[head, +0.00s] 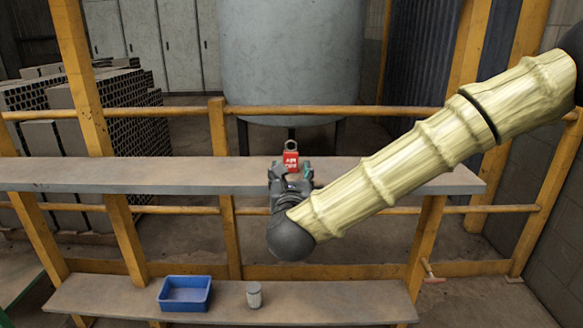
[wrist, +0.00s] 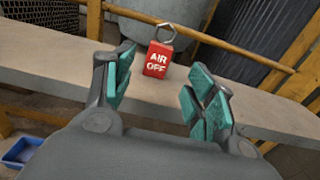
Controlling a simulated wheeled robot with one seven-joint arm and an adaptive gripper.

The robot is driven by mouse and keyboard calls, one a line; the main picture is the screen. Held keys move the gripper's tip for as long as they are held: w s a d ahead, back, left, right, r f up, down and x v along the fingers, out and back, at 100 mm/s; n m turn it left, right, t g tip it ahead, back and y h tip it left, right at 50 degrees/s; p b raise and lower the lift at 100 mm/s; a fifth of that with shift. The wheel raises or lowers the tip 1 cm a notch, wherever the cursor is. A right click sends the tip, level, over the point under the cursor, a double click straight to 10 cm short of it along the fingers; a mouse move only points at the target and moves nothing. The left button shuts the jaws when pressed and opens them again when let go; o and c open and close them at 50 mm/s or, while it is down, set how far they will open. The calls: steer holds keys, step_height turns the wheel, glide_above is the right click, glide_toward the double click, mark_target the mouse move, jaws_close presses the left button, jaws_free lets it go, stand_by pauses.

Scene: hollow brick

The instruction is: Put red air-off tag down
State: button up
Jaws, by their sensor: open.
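The red air-off tag (head: 291,158) is a small red block with white lettering and a metal ring on top. It stands upright on the upper grey shelf (head: 130,176). In the wrist view the tag (wrist: 158,58) shows between and beyond my fingertips, with its "AIR OFF" face towards me. My gripper (wrist: 160,92) is open, its teal pads apart on either side and not touching the tag. In the head view my gripper (head: 291,174) is at the shelf's front edge and covers the tag's lower part.
A yellow rail (head: 400,111) runs behind the shelf, with a large grey tank (head: 290,60) beyond. A lower shelf holds a blue bin (head: 185,294) and a grey can (head: 254,295). Yellow posts stand left and right. The upper shelf is bare left of the tag.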

steer(key=s+d+f+n+g+y, duration=0.1)
steer(key=s+d+f+n+g, duration=0.15)
steer(key=s+f+n, duration=0.7)
steer(key=d+f+n+g, duration=0.2)
steer(key=f+n+g, duration=0.15)
steer(key=f, duration=1.35)
steer(key=s+d+f+n+g+y, duration=0.1)
steer(key=s+d+f+n+g, duration=0.15)
steer(key=s+f+n, duration=0.75)
steer(key=s+d+f+n+g+h, duration=0.1)
steer(key=s+d+f+n+g, duration=0.3)
steer(key=s+d+f+n, duration=0.2)
steer(key=s+d+f+n+g+h, duration=0.1)
steer(key=s+d+f+n+g, duration=0.4)
steer(key=s+d+f, duration=0.5)
steer(key=s+f+n, duration=0.1)
steer(key=s+f, duration=0.4)
steer(key=s, duration=0.3)
steer(key=shift+f+n, duration=0.3)
steer(key=shift+g, duration=0.25)
steer(key=shift+c, duration=0.3)
